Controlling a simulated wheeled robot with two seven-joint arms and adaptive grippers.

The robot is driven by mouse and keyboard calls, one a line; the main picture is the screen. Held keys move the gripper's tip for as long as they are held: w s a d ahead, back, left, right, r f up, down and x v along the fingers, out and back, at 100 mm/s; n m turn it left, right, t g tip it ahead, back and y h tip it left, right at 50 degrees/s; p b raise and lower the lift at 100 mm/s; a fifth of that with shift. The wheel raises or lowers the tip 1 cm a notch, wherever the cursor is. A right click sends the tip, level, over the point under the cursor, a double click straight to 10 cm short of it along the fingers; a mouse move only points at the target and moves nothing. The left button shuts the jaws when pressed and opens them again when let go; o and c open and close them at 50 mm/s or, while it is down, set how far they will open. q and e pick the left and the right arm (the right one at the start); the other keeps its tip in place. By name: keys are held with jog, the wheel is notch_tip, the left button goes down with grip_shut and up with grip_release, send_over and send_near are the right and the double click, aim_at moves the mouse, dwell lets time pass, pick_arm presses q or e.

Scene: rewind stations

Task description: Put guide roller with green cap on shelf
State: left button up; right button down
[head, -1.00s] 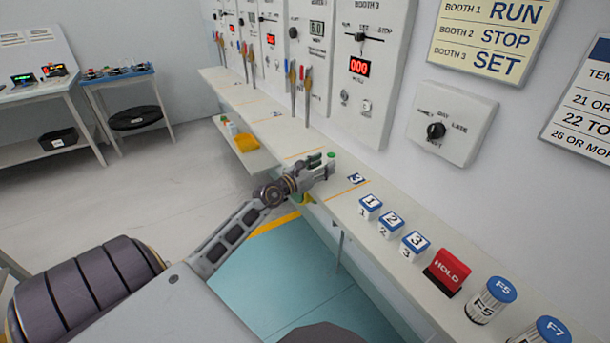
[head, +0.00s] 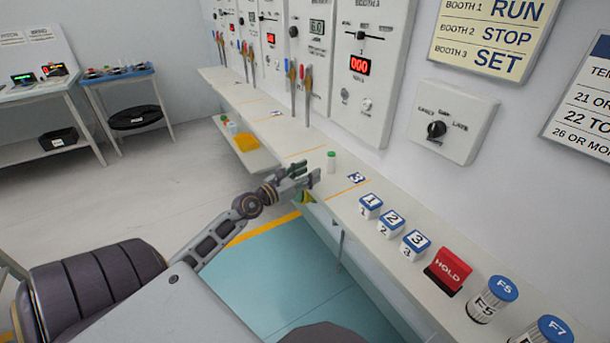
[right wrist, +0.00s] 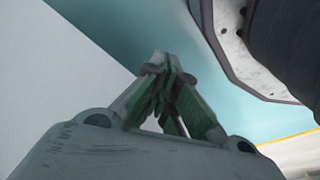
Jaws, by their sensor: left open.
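My right gripper (right wrist: 165,70) shows only in the right wrist view. Its green-padded fingers come together at the tips with nothing visible between them.
Blocks numbered 1, 2 and 3 (head: 391,223), a red HOLD sign (head: 448,271) and rollers with blue caps (head: 492,298) stand further along the shelf to the right. A lower side shelf (head: 252,160) holds a yellow item. Wall panels rise behind.

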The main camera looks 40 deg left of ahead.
pick_arm(q)
jog(key=shift+s, duration=0.45)
pick_arm(e)
jog(key=shift+w+a+r, duration=0.1)
jog(key=shift+w+r, duration=0.15)
jog(key=shift+r, duration=0.1)
pick_arm(q)
jog(key=shift+a, duration=0.1)
pick_arm(e)
jog(key=shift+w+r, duration=0.1)
jog(key=shift+s+f, duration=0.25)
jog(key=shift+w+r, duration=0.2)
pick_arm(q)
jog(key=shift+c, duration=0.2)
pick_arm(e)
jog(key=shift+f, duration=0.1)
